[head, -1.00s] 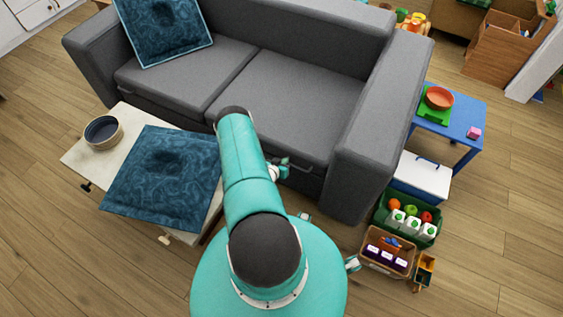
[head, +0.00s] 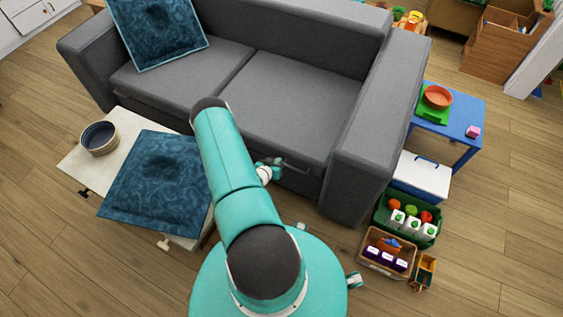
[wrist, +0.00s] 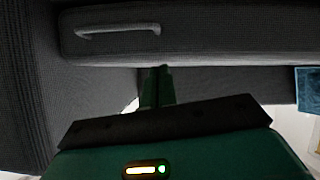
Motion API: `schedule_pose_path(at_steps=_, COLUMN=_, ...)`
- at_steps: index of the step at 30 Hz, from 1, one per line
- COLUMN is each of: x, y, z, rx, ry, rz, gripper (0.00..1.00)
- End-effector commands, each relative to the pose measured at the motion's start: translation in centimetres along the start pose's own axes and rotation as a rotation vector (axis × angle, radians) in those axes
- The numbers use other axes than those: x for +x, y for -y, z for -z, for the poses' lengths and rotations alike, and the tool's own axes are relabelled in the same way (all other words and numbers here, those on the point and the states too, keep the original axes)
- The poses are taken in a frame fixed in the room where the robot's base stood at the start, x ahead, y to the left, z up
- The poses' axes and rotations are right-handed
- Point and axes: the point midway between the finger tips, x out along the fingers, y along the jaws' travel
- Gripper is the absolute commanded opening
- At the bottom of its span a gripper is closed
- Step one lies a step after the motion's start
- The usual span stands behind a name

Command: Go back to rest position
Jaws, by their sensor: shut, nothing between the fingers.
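My arm is teal, bent up and out from my round teal base in the head view. My gripper (wrist: 158,70) shows in the wrist view as two narrow fingers held together, with nothing between them. It points at the grey front of the sofa (head: 285,105), below a bar handle (wrist: 118,30) on the sofa's lower front. I cannot tell whether the fingertips touch the sofa. In the head view the gripper is small and partly hidden behind my arm, just left of that handle.
A pale low table (head: 80,160) holds a blue cushion (head: 157,178) and a dark bowl (head: 100,138) left of my arm. Another blue cushion (head: 155,28) leans on the sofa. A blue table (head: 463,112), white box (head: 421,178) and filled crates (head: 379,262) stand right.

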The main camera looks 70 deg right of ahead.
Motion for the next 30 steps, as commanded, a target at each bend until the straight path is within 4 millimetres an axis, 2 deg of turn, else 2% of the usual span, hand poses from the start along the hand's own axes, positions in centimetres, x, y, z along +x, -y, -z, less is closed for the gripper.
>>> schedule_pose_path(at_steps=1, x=-1.4, y=0.2, z=-0.2, rx=-0.003, ry=0.002, rz=0.005, gripper=0.00)
schedule_pose_path(at_steps=3, x=-2.6, y=0.2, z=-0.4, rx=-0.003, ry=0.003, rz=0.003, gripper=0.00)
schedule_pose_path(at_steps=9, x=-4.9, y=0.0, z=-0.6, rx=-0.001, ry=0.007, rz=-0.001, gripper=0.00)
schedule_pose_path(at_steps=21, x=-5.5, y=0.1, z=-0.6, rx=0.002, ry=0.009, rz=0.002, gripper=0.00)
schedule_pose_path(at_steps=23, x=-5.8, y=1.0, z=0.0, rx=0.006, ry=0.015, rz=0.016, gripper=0.00)
schedule_pose_path(at_steps=26, x=-6.7, y=3.6, z=2.0, rx=0.018, ry=0.039, rz=0.062, gripper=0.00)
schedule_pose_path(at_steps=30, x=-9.8, y=9.3, z=6.3, rx=0.033, ry=0.102, rz=0.174, gripper=0.00)
